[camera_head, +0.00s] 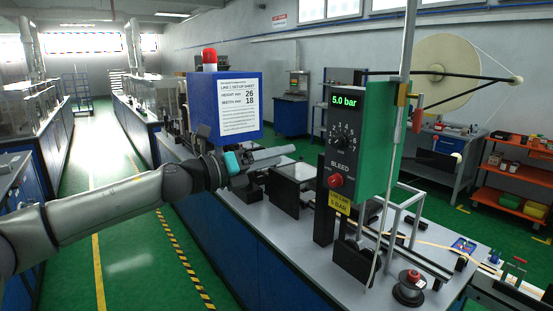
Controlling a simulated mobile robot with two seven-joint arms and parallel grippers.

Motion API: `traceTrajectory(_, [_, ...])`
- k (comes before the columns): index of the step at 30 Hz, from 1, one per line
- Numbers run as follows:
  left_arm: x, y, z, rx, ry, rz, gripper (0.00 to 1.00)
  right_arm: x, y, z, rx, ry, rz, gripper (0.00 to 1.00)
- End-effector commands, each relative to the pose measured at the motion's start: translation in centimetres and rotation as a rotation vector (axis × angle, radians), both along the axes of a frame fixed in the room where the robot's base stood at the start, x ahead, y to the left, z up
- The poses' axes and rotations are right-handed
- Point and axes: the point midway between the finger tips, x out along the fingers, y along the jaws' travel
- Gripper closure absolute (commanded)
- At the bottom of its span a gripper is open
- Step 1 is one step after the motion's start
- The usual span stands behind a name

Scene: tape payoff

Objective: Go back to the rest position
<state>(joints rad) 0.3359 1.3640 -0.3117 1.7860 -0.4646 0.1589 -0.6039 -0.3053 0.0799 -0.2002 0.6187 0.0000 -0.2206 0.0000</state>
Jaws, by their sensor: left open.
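My left arm reaches in from the left, and its gripper (268,163) is above the near workbench (262,218). The gripper is open, with nothing seen between its fingers. It is in front of a dark machine fixture with a white plate (293,171), and hides part of it. I cannot tell whether it touches anything there. A green control box (363,140) stands to the right, with a 5.0 bar display, a dial and a red knob (335,181). My right gripper is not in view.
A blue box with a set-up sheet (239,107) and a red lamp (209,57) stands behind my arm. A large tape reel (440,75) hangs at the right. A small spool (409,285) stands near the bench's front edge. The green aisle floor (125,260) at the left is clear.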

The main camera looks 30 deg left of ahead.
Motion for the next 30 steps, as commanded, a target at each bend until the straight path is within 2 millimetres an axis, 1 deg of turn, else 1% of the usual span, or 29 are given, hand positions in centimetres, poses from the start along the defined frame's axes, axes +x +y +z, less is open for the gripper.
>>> traceTrajectory(17, [0.0, 0.1, 0.0, -0.001, 0.0, -0.001, 0.33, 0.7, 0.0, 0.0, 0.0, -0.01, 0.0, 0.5])
traceTrajectory(20, [0.2, 0.3, -0.5, -0.015, 0.007, 0.006, 0.33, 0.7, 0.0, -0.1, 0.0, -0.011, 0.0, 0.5])
traceTrajectory(23, [0.9, 1.4, -3.2, -0.093, 0.044, 0.041, 0.33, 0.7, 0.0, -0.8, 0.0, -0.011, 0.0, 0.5])
traceTrajectory(25, [1.6, 2.7, -6.8, -0.191, 0.094, 0.089, 0.33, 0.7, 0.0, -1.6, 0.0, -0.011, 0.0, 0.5])
traceTrajectory(26, [1.9, 3.4, -8.7, -0.242, 0.119, 0.116, 0.33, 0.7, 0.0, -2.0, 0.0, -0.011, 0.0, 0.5])
traceTrajectory(27, [2.2, 4.4, -11.4, -0.314, 0.157, 0.154, 0.33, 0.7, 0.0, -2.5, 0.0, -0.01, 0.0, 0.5])
traceTrajectory(29, [2.5, 5.7, -15.9, -0.424, 0.215, 0.216, 0.33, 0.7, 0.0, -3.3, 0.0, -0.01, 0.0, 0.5])
traceTrajectory(30, [2.4, 6.6, -19.0, -0.493, 0.254, 0.258, 0.33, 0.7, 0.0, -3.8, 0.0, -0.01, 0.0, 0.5])
